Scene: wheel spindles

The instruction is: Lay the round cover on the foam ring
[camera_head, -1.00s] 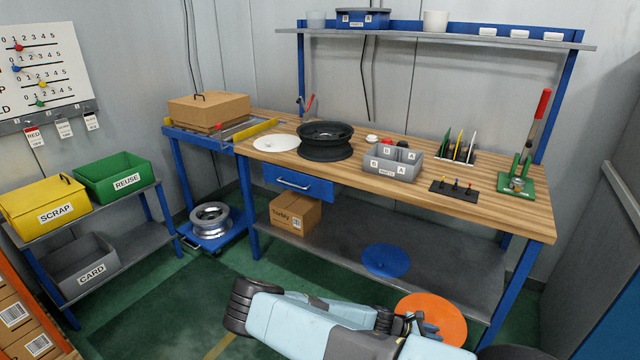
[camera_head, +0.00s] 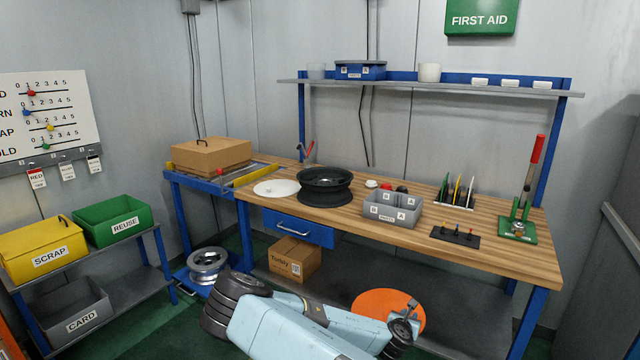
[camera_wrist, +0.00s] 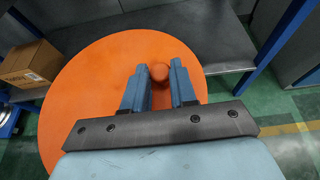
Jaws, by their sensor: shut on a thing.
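A flat round orange cover (camera_head: 375,306) is in front of the bench, below its top. My gripper (camera_head: 412,306) is at the cover's right side in the head view. In the wrist view, my gripper (camera_wrist: 159,88) is shut on the small orange knob (camera_wrist: 159,71) of the cover (camera_wrist: 85,105), which spreads out beneath the fingers. A black wheel rim (camera_head: 325,178) lies on the bench top, on a wider dark round base (camera_head: 325,199). I cannot tell for certain whether this base is the foam ring.
A white disc (camera_head: 276,188) lies left of the rim. A grey parts bin (camera_head: 391,209) stands to its right, with a black peg block (camera_head: 455,235) and green press (camera_head: 518,229) farther right. A cardboard box (camera_head: 295,259) sits on the lower shelf (camera_head: 465,300).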

